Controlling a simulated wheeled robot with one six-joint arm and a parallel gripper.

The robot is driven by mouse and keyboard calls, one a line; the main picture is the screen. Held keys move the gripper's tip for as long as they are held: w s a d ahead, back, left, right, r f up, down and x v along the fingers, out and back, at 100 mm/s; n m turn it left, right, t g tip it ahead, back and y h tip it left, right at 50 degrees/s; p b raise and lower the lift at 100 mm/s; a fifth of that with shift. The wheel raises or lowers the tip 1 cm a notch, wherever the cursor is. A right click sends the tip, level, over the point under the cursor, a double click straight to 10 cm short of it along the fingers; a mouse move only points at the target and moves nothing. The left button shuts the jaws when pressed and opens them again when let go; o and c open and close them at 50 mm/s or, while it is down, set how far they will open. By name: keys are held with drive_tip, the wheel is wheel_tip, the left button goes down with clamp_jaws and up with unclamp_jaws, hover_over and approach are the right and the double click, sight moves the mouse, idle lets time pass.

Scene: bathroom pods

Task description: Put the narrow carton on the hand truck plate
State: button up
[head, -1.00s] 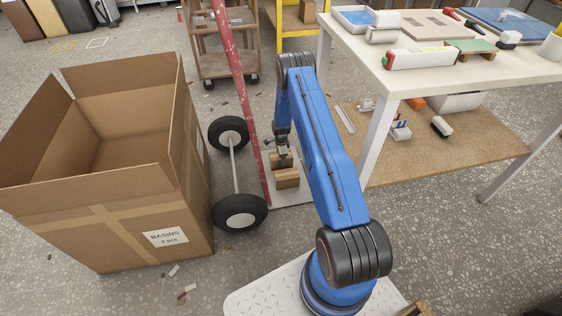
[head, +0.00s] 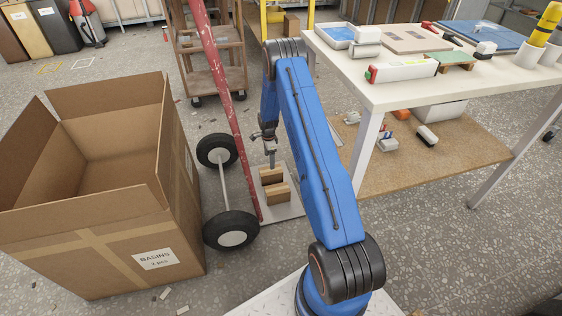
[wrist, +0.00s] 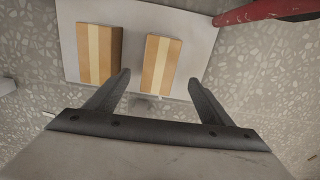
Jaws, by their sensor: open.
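Two brown cartons with pale tape stripes lie side by side on the hand truck plate (head: 290,208), a small gap between them. The narrow carton (wrist: 163,65) looks slightly slimmer and lies on the right in the wrist view; it appears to be the far one (head: 271,175) in the head view. The wider carton (wrist: 98,55) is on the left in the wrist view, and seems the nearer one (head: 278,192) in the head view. My gripper (wrist: 157,82) is open and empty, apart from both cartons, above the narrow one. It also shows in the head view (head: 271,162).
The hand truck's red frame (head: 222,90) rises close to the left of my gripper, with two black wheels. An open box (head: 150,240) stands left of it. A white table (head: 385,90) with a lower shelf stands right. A wooden rack (head: 208,60) is behind.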

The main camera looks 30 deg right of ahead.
drive_tip(key=s+a+r+n+t, duration=0.1)
drive_tip(key=s+a+r+n, duration=0.15)
drive_tip(key=r, duration=1.05)
drive_tip(key=s+a+r+n, duration=0.15)
drive_tip(key=a+r, duration=0.25)
drive_tip(key=r, duration=0.8)
drive_tip(key=s+a+r+n+t, duration=0.1)
drive_tip(key=s+a+r+n, duration=0.3)
drive_tip(key=r, duration=0.5)
drive_tip(key=s+a+r+n, duration=0.2)
drive_tip(key=s+r, duration=0.5)
drive_tip(key=r, duration=0.3)
drive_tip(key=s+a+r+n+t, duration=0.1)
drive_tip(key=s+a+r+n, duration=0.2)
drive_tip(key=s+r, duration=0.45)
drive_tip(key=s+a+r+n, duration=0.2)
drive_tip(key=s+a+r, duration=0.15)
drive_tip(key=s, duration=0.75)
drive_tip(key=s+a+n+t, duration=0.1)
drive_tip(key=s+n, duration=0.2)
drive_tip(key=s, duration=0.6)
drive_tip(key=s+a+r+n, duration=0.1)
drive_tip(key=s+n, duration=0.1)
drive_tip(key=s, duration=0.8)
drive_tip(key=shift+s+a+n+t, duration=0.15)
drive_tip(key=shift+a+n+t, duration=0.2)
drive_tip(key=shift+n+t, duration=0.05)
